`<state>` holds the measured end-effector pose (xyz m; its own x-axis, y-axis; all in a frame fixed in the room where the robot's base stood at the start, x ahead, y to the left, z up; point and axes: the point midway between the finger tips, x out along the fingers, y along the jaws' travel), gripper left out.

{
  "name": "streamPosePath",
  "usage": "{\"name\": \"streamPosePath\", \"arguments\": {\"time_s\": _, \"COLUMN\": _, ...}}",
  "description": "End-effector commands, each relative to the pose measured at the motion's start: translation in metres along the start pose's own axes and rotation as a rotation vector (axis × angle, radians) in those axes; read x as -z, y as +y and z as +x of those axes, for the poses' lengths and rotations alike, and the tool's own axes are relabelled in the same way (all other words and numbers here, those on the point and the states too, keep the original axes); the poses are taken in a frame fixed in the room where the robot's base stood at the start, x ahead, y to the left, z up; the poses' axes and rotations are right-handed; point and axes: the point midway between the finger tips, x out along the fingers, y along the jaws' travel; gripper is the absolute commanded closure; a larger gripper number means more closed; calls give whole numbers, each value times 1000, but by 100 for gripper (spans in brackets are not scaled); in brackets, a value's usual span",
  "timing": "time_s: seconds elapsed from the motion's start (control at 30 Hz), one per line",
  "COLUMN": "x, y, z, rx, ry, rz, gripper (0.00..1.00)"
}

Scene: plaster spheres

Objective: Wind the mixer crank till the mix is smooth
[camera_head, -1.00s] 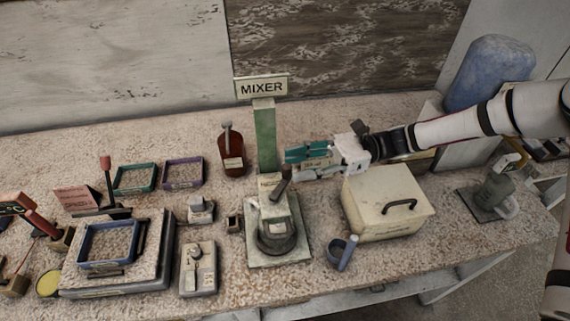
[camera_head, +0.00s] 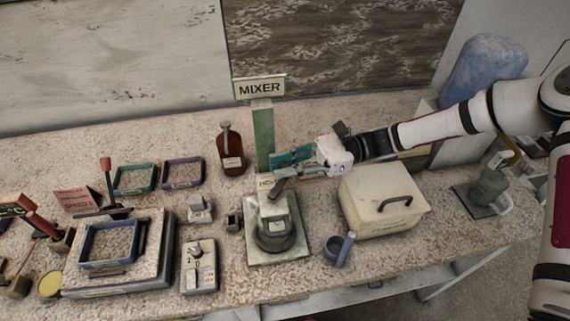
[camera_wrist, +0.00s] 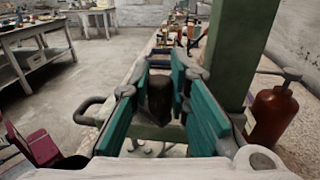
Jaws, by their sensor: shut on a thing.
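The mixer stands at the middle of the bench, with a green column (camera_head: 264,138), a MIXER sign (camera_head: 259,88) on top and a grey bowl (camera_head: 275,238) on its base plate (camera_head: 260,258). Its dark crank grip (camera_head: 277,187) slants above the bowl. My gripper (camera_head: 282,168) reaches in from the right, its teal fingers shut on the crank grip. In the wrist view the dark grip (camera_wrist: 159,98) stands between the teal finger pads, beside the green column. The mix inside the bowl cannot be made out.
A cream lidded box (camera_head: 370,212) is right of the mixer, with a small blue-grey cup (camera_head: 333,252) before it. A brown bottle (camera_head: 231,150) stands behind left. A switch box (camera_head: 199,268) and blue-framed tray (camera_head: 108,243) are at left.

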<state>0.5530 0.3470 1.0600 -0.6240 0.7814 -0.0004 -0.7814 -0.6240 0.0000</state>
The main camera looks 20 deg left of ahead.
Motion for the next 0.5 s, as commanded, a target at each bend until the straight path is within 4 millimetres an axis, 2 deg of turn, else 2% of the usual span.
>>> {"name": "streamPosePath", "arguments": {"time_s": 0.5, "x": 3, "y": -11, "z": 9, "rx": -234, "ry": 0, "rz": -3, "gripper": 100}}
